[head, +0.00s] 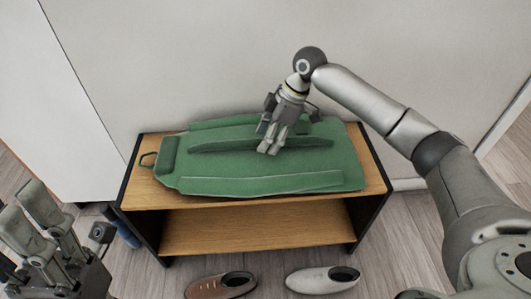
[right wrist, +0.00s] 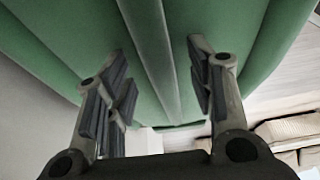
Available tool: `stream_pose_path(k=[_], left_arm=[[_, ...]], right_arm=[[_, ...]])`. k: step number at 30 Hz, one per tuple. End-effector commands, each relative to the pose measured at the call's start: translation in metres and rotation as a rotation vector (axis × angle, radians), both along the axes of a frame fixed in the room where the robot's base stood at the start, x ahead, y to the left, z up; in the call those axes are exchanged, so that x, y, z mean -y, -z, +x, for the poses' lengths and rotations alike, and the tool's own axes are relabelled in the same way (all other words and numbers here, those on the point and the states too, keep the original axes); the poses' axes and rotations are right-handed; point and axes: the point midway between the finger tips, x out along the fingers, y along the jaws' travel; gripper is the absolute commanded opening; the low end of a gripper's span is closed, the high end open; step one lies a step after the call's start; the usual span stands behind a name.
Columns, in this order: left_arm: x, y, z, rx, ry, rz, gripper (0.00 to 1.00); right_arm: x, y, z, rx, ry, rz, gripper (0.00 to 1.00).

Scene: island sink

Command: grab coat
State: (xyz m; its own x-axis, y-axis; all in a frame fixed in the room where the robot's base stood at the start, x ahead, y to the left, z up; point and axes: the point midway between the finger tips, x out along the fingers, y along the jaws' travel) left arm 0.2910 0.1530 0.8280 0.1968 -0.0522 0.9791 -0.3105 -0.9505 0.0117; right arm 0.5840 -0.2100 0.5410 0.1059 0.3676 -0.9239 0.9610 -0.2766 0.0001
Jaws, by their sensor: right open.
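A green coat (head: 240,184) lies flat on the top of a low wooden bench (head: 146,192), with a raised fold along its middle and a small loop at its left end. My right gripper (head: 271,148) is over the right-middle part of the coat, pointing down. In the right wrist view the coat (right wrist: 185,40) fills the upper part, and my right gripper (right wrist: 160,95) is open, its fingers on either side of a raised ridge of the coat. I cannot tell whether they touch it. My left gripper (head: 50,240) is at the lower left, away from the coat.
The bench has an open lower shelf (head: 250,225). A brown shoe (head: 212,288) and a pale shoe (head: 312,281) stand on the floor in front of it. A blue object (head: 126,232) is beside the bench's left side. A pale wall (head: 220,60) stands behind.

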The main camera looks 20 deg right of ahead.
Motion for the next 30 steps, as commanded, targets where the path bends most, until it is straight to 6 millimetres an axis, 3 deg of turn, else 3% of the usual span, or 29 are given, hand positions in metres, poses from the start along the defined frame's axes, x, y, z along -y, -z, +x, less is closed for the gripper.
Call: stream_pose_path(k=[21,30], left_arm=[[0.0001,-0.0095,0.0002,-0.002,0.000,0.001,0.40],[0.0001,-0.0087,0.0002,-0.002,0.000,0.001,0.40]], right_arm=[[0.0000,0.0032,-0.0002,-0.001,-0.001,-0.001,0.49],[0.0003,0.0042,-0.0001,-0.001,0.000,-0.002,0.10]])
